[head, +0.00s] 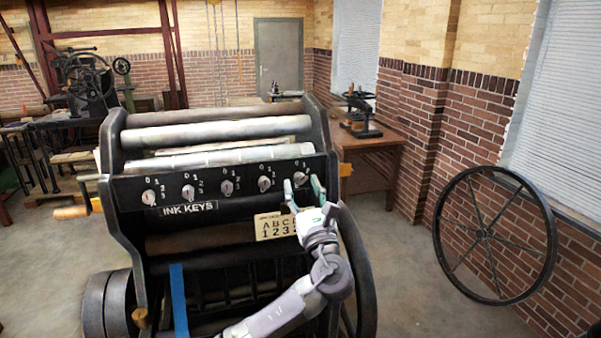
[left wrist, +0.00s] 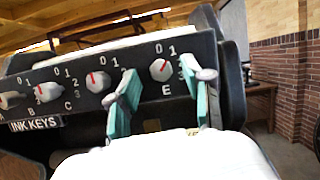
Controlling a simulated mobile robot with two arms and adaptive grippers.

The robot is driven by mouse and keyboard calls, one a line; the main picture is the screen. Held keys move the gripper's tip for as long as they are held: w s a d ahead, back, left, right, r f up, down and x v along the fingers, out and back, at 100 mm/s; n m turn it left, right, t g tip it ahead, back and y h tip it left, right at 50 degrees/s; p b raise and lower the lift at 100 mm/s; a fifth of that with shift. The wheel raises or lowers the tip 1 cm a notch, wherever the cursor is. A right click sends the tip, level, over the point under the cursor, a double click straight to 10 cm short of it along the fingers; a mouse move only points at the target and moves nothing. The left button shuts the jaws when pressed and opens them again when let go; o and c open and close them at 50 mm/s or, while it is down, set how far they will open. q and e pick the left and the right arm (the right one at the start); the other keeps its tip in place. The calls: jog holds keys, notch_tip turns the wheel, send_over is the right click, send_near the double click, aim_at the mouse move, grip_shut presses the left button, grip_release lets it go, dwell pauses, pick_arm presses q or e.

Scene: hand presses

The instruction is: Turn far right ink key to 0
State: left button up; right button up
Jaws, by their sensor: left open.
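The far right ink key (head: 300,178) is a pale round knob with a red pointer, on the black panel of the press. In the left wrist view the same key (left wrist: 160,69) stands above the letter E. Its red pointer leans up and to the right, off the 0 and roughly toward the 1. My left gripper (head: 303,186) is open in front of this key. In the left wrist view its teal fingers (left wrist: 158,74) stand to the left and right of the key, apart from it as far as I can see. My right gripper is not in view.
Several other ink keys, such as this neighbouring one (head: 264,184), sit in a row to the left. A letter plate (head: 275,226) is below the panel. A spoked wheel (head: 490,236) leans by the brick wall. A wooden table (head: 368,143) with a small press stands behind.

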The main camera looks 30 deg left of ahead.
pick_arm(q)
jog(key=shift+x, duration=1.05)
jog(key=shift+w, duration=0.1)
grip_shut()
jog(key=shift+d+f+n+g+b, duration=0.1)
jog(key=shift+f+n+g+b, duration=0.15)
jog(key=shift+n+b, duration=0.4)
jog(key=n+g+y+b, duration=0.1)
jog(key=n+g+b, duration=0.1)
jog(key=n+b, duration=0.1)
jog(key=shift+n, duration=0.65)
jog(key=n+g+b, duration=0.1)
jog(key=n+b, duration=0.1)
jog(key=n, duration=0.1)
jog(key=shift+w+y+b, duration=0.1)
jog(key=shift+y+b, duration=0.25)
jog(key=shift+y, duration=0.05)
jog(key=shift+r+n+g+b, duration=0.2)
jog(key=shift+n+g+b, duration=0.6)
jog(key=shift+n, duration=0.6)
jog(key=shift+r, duration=0.1)
